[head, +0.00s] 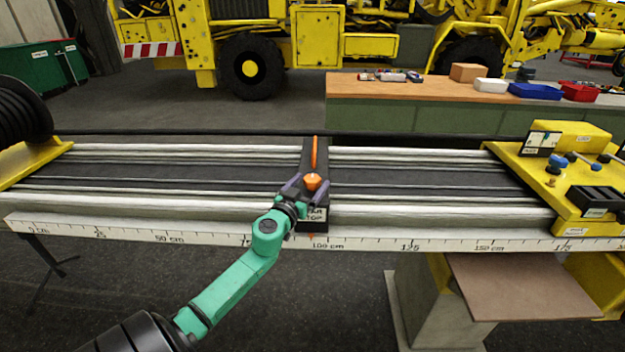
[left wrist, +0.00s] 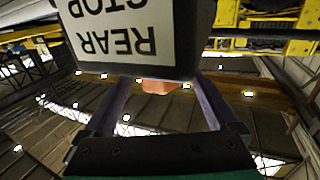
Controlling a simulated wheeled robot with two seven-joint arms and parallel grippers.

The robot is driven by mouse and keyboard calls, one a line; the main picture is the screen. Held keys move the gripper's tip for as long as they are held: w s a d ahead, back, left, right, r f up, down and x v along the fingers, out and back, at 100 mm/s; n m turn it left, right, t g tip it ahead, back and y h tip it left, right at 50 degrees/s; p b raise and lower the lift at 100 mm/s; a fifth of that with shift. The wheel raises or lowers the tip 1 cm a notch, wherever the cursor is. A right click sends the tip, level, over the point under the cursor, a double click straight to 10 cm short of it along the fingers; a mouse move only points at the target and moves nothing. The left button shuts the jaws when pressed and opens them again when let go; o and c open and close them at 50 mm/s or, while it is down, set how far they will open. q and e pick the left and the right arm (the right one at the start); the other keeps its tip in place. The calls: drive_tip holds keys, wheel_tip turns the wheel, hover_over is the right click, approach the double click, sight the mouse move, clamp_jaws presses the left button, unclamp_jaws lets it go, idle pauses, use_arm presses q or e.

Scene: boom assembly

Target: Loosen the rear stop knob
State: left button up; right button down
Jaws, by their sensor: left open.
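The rear stop is a black block (head: 316,143) set across the rail near the 100 cm mark. Its white label (left wrist: 112,28) reads REAR STOP upside down in the left wrist view. The orange stop knob (head: 313,182) sits on the block, with a long orange strip behind it. In the left wrist view only a small part of the knob (left wrist: 158,86) shows below the block. My left gripper (head: 311,186) is open, its two purple fingers on either side of the knob. I cannot tell whether they touch it. My right gripper is not in view.
The rail (head: 430,180) runs left to right, with a white centimetre scale (head: 200,236) along its front. A yellow control panel (head: 540,185) is at the right end. A workbench (head: 430,88) with trays and a yellow machine (head: 320,40) stand behind.

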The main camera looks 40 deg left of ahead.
use_arm(q)
drive_tip(key=shift+x, duration=0.95)
drive_tip(key=shift+c, duration=0.2)
drive_tip(key=c, duration=1.3)
